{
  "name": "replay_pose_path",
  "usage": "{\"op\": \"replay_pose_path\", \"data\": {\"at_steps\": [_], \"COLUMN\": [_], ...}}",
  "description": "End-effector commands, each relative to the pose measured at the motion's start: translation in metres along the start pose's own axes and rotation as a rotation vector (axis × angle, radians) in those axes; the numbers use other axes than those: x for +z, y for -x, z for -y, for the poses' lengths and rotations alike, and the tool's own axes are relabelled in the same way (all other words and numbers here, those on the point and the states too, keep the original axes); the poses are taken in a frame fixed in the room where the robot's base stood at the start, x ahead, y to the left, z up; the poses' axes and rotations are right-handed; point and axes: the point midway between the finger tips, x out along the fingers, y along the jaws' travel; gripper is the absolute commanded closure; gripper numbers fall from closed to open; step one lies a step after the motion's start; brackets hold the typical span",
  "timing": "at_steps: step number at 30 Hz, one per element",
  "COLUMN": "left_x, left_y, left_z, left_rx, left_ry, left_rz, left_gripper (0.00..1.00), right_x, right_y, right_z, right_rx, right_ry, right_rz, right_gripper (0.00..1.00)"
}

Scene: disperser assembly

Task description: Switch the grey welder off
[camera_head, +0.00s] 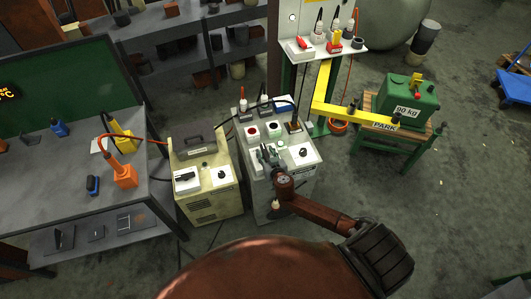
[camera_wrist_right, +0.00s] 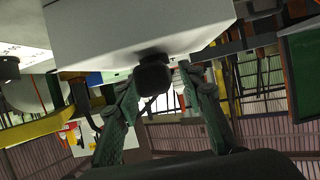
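A light grey cabinet (camera_head: 287,181), seemingly the grey welder, stands on the floor in the middle of the head view. Its top panel carries a red button (camera_head: 252,131), another round control and a dark knob (camera_head: 303,153). My right gripper (camera_head: 267,155) is over this panel, hiding part of it. In the right wrist view my right gripper (camera_wrist_right: 162,80) is open, with its fingers on either side of a black knob (camera_wrist_right: 153,74) on a pale box (camera_wrist_right: 130,35). I cannot tell whether they touch the knob. My left gripper is out of view.
A beige machine (camera_head: 209,205) with a carrying handle stands close left of the cabinet. A workbench (camera_head: 72,190) with an orange tool (camera_head: 122,174) is further left. A yellow arm marked PARK (camera_head: 360,115) and a green 90 kg block (camera_head: 404,100) are to the right.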

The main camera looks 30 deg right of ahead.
Motion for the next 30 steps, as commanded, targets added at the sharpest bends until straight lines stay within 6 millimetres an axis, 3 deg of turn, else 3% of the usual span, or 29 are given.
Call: {"op": "replay_pose_path", "data": {"at_steps": [2, 17, 30], "left_x": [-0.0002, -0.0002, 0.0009], "left_y": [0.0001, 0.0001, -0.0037], "left_z": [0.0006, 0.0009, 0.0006], "left_rx": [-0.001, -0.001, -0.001], "left_ry": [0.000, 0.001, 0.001], "left_rz": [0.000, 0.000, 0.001], "left_gripper": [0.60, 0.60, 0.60], "right_x": [-0.0002, -0.0002, 0.0006], "right_y": [0.0001, 0.0004, 0.0002], "right_z": [0.0000, -0.0001, -0.0010], "right_rx": [0.000, 0.000, -0.050], "right_ry": [0.000, 0.000, 0.020], "right_rz": [0.000, 0.000, -0.001], "right_gripper": [0.64, 0.99, 1.00]}}
